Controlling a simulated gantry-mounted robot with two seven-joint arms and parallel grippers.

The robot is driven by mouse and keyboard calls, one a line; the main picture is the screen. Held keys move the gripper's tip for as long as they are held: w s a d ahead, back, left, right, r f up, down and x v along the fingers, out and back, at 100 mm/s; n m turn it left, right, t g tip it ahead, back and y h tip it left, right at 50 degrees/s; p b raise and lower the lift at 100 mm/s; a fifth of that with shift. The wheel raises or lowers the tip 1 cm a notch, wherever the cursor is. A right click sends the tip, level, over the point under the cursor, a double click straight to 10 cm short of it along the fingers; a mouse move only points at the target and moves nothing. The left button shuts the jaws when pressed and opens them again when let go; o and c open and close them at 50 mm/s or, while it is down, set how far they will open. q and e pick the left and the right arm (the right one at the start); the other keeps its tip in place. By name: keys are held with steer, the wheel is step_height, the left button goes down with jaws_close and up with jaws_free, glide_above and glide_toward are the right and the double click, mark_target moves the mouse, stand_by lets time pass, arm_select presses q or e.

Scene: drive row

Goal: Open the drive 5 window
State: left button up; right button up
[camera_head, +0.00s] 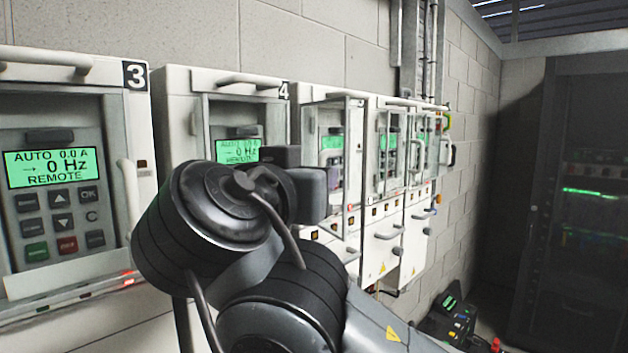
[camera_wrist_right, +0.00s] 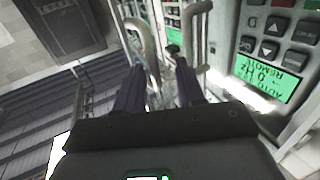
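The drive 5 cabinet is just right of drive 4 in the head view, partly behind my right arm. Its clear window (camera_head: 354,165) has a pale frame that seems to stand out from the cabinet front; how far is hard to tell. A green display shows behind it. My right gripper (camera_wrist_right: 160,75) has its two dark fingers apart in the right wrist view. Pale curved handles (camera_wrist_right: 147,48) are just beyond the fingertips; I cannot tell whether they touch. In the head view my right wrist hides the fingertips. My left gripper is in neither view.
Drive 3 (camera_head: 60,170) and drive 4 (camera_head: 240,115) stand to the left with lit displays. More drives (camera_head: 390,150) continue to the right. A dark rack (camera_head: 590,200) stands at the far right. An upside-down lit display (camera_wrist_right: 268,78) is close in the right wrist view.

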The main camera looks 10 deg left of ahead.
steer(key=b+v, duration=0.2)
steer(key=v, duration=0.7)
steer(key=shift+f, duration=0.1)
